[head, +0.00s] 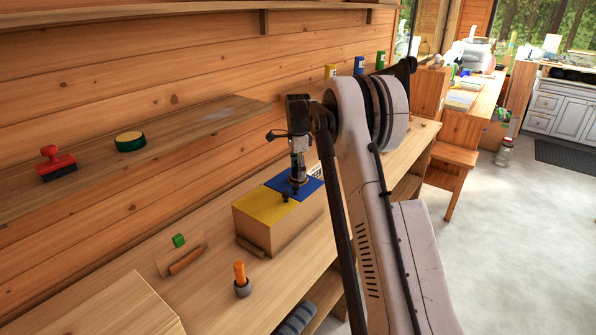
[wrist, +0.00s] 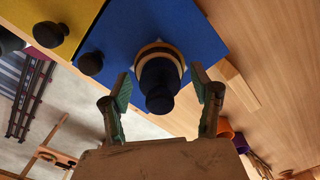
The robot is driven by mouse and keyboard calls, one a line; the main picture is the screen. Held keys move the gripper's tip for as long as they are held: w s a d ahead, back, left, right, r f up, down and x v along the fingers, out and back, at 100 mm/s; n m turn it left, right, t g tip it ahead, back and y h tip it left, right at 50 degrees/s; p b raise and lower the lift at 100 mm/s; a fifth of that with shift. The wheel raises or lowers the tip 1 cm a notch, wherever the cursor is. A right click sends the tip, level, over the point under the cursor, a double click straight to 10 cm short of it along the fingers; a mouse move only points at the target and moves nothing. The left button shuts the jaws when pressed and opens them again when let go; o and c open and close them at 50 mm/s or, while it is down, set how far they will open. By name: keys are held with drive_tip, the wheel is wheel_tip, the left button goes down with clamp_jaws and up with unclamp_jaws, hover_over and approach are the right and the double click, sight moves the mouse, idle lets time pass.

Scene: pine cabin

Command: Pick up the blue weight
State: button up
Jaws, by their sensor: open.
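A dark, near-black blue weight (wrist: 158,76) with a knobbed top and a pale-and-orange ring stands on the blue panel (wrist: 205,45) in the wrist view. In the head view, the blue panel (head: 312,184) forms part of the top of a wooden box (head: 262,234), and my gripper hides most of the weight. My gripper (wrist: 161,84) is open, with a green-padded finger on either side of the weight. In the head view, my gripper (head: 297,176) points down over the blue panel.
Small black knobs stand on the blue panel (wrist: 90,64) and yellow panel (wrist: 50,34), close beside the weight. A wall shelf (head: 190,137) is at the left.

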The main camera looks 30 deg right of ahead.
drive_tip(key=shift+c, duration=0.2)
clamp_jaws()
drive_tip(key=shift+r, duration=0.15)
